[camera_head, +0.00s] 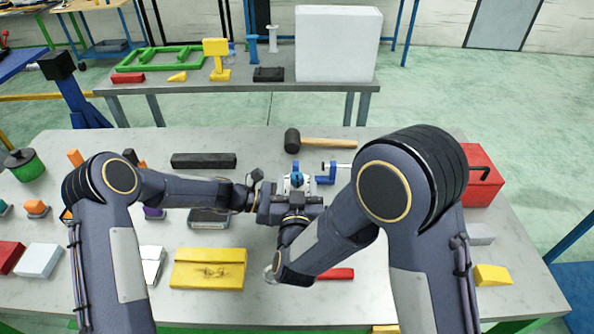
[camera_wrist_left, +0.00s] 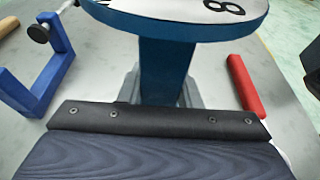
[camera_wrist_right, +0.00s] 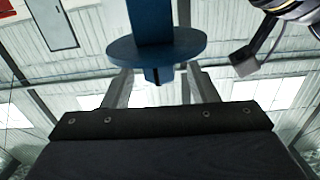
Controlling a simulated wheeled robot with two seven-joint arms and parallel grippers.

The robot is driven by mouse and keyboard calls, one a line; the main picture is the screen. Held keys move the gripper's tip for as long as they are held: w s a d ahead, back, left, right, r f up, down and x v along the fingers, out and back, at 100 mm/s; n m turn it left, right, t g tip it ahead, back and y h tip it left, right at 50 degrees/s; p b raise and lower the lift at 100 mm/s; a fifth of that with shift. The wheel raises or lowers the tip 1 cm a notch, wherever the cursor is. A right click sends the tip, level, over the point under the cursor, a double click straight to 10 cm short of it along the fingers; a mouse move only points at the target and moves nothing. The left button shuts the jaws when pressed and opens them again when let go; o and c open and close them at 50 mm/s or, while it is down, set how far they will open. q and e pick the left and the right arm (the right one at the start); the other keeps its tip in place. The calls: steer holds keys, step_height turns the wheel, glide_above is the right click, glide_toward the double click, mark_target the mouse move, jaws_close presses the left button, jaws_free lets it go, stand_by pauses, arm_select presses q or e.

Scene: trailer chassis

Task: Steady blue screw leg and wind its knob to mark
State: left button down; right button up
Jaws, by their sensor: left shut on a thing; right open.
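The blue screw leg (camera_head: 296,180) stands on the table at the middle, mostly hidden by my grippers in the head view. In the left wrist view its blue column (camera_wrist_left: 165,65) rises to a round disc (camera_wrist_left: 185,8) with a pale face marked 8. My left gripper (camera_head: 277,195) is shut on this column, below the disc. My right gripper (camera_head: 297,191) is open at the leg. In the right wrist view the blue disc (camera_wrist_right: 157,50) and a small blue piece below it (camera_wrist_right: 157,76) lie between the spread fingers. The mark's alignment cannot be read.
A blue clamp (camera_head: 327,180) stands just right of the leg. A mallet (camera_head: 325,143) lies behind it. A black bar (camera_head: 203,160) and yellow box (camera_head: 208,270) are to the left. A red bar (camera_head: 335,273) lies in front, and a red box (camera_head: 482,180) stands right.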

steer(key=shift+w, duration=2.1)
steer(key=shift+c, duration=0.4)
steer(key=c, duration=0.9)
steer(key=shift+d+m+h, duration=0.15)
steer(key=shift+m+h, duration=0.75)
steer(key=shift+h, duration=0.5)
steer(key=o, duration=1)
steer(key=shift+s, duration=0.1)
steer(key=s, duration=0.4)
steer(key=s+a, duration=0.1)
steer(key=s, duration=0.3)
steer(key=s+a, duration=0.1)
steer(key=s, duration=0.2)
steer(key=shift+s, duration=0.4)
